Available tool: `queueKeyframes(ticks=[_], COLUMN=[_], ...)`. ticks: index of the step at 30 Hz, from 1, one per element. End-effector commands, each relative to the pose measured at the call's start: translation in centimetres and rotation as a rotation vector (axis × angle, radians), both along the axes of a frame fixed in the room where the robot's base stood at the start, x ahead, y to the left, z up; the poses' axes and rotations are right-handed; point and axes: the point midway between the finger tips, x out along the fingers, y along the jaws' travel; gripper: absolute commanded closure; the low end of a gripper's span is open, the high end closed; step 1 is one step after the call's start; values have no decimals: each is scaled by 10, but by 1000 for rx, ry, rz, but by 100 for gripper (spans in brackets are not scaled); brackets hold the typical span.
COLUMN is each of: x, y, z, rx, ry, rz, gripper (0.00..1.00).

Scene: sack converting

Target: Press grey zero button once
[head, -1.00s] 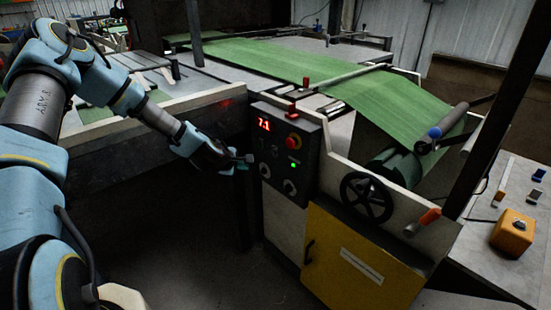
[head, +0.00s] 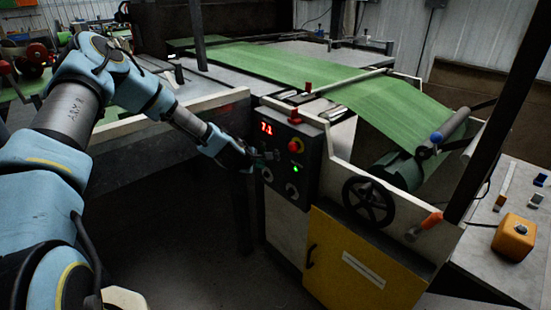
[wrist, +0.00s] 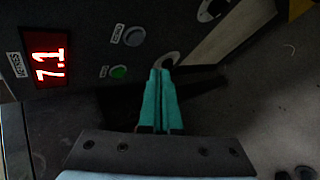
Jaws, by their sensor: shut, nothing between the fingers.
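The control panel (head: 310,152) is on the machine's front, with a red 7.1 display (wrist: 48,58) that also shows in the head view (head: 266,128). In the wrist view the panel appears turned sideways. A round grey button (wrist: 134,36) sits beside a small white label too blurred to read surely. A green button (wrist: 119,72) lies below it in that view. My gripper (wrist: 160,73) is shut and empty, its teal fingers pointing at the panel near a round knob (wrist: 169,59). In the head view my gripper (head: 266,155) is at the panel's left side; contact cannot be told.
A red stop button (head: 296,145) and a lit green light (head: 296,169) are on the panel's right side. A black handwheel (head: 368,201) and a yellow door (head: 355,262) are to the right. The floor to the panel's left is open.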

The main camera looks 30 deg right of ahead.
Motion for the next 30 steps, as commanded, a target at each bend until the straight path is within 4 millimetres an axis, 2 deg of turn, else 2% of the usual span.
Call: queueKeyframes(ticks=[3,10,30], x=[2,6,7], y=[-16,-33,-36], z=[-1,-1,0], rx=[0,0,-1], ry=[0,0,1], rz=[-1,0,0], gripper=[100,100,100])
